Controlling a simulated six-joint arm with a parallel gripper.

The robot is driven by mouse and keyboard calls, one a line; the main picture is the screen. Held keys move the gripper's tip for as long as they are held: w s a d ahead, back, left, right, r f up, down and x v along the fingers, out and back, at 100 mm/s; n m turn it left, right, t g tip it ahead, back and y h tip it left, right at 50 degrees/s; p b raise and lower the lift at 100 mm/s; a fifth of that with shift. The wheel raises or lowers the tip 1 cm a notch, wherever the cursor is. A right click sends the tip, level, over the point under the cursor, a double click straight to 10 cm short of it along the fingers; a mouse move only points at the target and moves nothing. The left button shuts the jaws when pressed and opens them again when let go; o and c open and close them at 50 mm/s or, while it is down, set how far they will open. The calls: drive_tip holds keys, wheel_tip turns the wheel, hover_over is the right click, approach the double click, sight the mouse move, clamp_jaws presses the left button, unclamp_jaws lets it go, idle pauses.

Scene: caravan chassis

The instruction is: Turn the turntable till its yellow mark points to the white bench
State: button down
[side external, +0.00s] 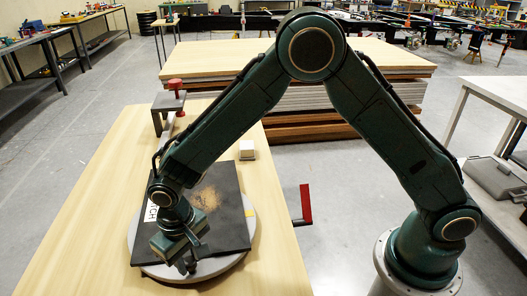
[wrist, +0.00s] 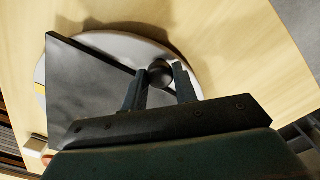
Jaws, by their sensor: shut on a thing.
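The turntable is a light grey disc (side external: 250,222) on the wooden table, with a dark square panel (side external: 226,180) lying on it. The panel carries a white label, partly hidden by my arm, and a tan patch. In the wrist view, a small yellow mark (wrist: 40,89) shows at the left rim of the disc; I cannot make it out in the side view. My gripper (wrist: 159,76) is shut on a round dark knob (wrist: 160,71) near the disc's edge, at the disc's front in the side view. A white-topped bench (side external: 500,90) stands at the right.
A small white block (side external: 247,150) sits behind the turntable. A red clamp (side external: 175,88) is on the table's far end, and a red handle (side external: 305,204) sticks out at its right edge. Stacked boards (side external: 300,60) stand behind. The table's left side is clear.

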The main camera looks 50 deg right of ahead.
drive_tip(key=shift+w+a+r+m, duration=0.1)
drive_tip(key=shift+w+a+m, duration=0.4)
drive_tip(key=c, duration=1.1)
unclamp_jaws()
wheel_tip(320, 180, up, 14)
drive_tip(key=shift+d, duration=0.15)
